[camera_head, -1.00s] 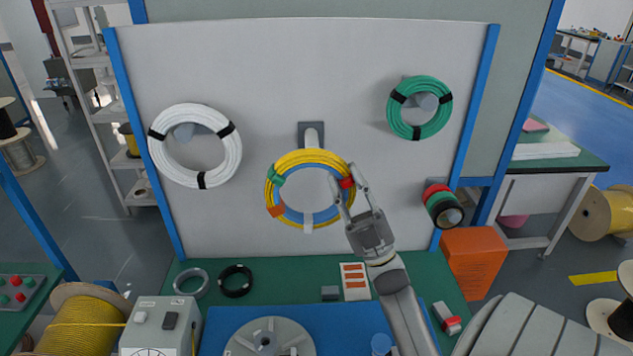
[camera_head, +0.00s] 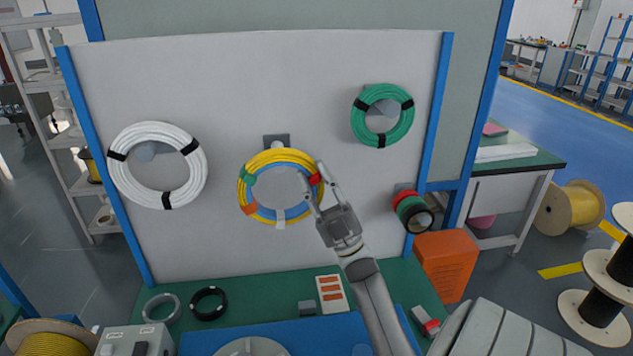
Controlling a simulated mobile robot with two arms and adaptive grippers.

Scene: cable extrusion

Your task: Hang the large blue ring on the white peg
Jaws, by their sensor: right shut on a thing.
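The large ring (camera_head: 248,202) is at the middle of the board in the head view. It shows a yellow outer coil with blue along its inner and lower side, plus green, orange, red and white bands. My right gripper (camera_head: 314,181) is shut on its right side, at the red band. The peg (camera_head: 278,145) shows as a pale rounded end at a grey plate (camera_head: 268,141), just above the ring's top edge. The ring's top covers the peg's lower part; I cannot tell whether the ring is around it or in front. My left gripper is not in view.
A white coil (camera_head: 122,184) hangs at the left of the board (camera_head: 230,80), a green coil (camera_head: 364,127) at the upper right. Red, green and black rolls (camera_head: 412,213) stick out at the lower right. Below, a green bench (camera_head: 240,298) holds small rings and a control box.

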